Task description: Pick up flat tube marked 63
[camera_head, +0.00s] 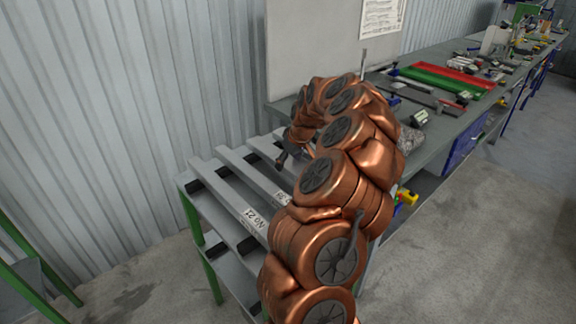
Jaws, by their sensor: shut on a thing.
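Several flat grey tubes lie side by side on a rack at the left. The nearest tube (222,191) has a white label reading No 21. The tube beside it (250,172) has a label partly covered by my arm. A further tube (264,147) runs behind my arm, and its label is hidden. No number 63 can be read. Dark parts of my gripper (283,157) show at this further tube. My copper arm covers most of the gripper. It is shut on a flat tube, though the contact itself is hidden.
The rack (192,213) has green legs and dark supports. A corrugated wall stands behind the rack. Grey floor is clear at the lower right.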

